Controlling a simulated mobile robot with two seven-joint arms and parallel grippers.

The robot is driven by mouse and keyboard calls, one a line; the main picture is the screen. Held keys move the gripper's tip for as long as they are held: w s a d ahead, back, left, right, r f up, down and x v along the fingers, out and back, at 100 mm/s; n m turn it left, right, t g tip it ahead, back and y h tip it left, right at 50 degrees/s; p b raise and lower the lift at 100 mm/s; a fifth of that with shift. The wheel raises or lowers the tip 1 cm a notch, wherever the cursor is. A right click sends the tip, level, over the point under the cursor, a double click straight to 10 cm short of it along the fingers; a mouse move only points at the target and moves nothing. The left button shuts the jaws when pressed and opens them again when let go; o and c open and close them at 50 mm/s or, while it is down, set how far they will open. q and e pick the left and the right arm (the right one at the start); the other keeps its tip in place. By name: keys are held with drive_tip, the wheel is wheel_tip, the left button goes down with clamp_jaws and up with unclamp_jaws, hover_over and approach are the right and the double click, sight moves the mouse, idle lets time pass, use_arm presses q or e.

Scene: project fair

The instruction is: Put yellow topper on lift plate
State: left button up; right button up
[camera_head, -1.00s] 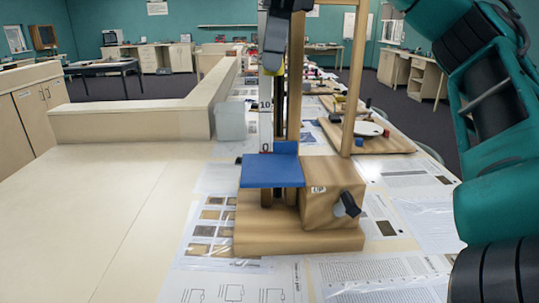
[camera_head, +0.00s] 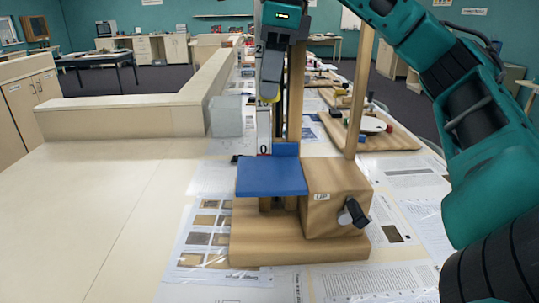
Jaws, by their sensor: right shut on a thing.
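The blue lift plate (camera_head: 271,178) lies flat on the front of a wooden stand, in the middle of the camera_head view. My right gripper (camera_head: 270,90) is above and behind the plate's near edge in the picture, in front of the upright scale. It points down and is shut on the yellow topper (camera_head: 268,99). Only a small yellow edge shows below the fingers; the rest is hidden. The topper is apart from the plate, with a clear gap below it. My left gripper is not in view.
The wooden stand (camera_head: 300,251) has tall posts and a box with a black knob (camera_head: 354,213) right of the plate. Printed sheets lie around. The table at left (camera_head: 90,220) is bare.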

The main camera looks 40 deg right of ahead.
hover_over(266, 173)
wheel_tip(266, 173, down, 6)
drive_tip(key=f+b, duration=0.3)
drive_tip(key=shift+s+d+f, duration=0.15)
drive_tip(key=shift+s+d, duration=0.05)
drive_tip(key=shift+s, duration=0.1)
drive_tip(key=shift+f, duration=0.7)
wheel_tip(266, 173, down, 4)
drive_tip(key=shift+r+b, duration=0.25)
drive_tip(key=shift+b, duration=0.2)
drive_tip(key=o, duration=1)
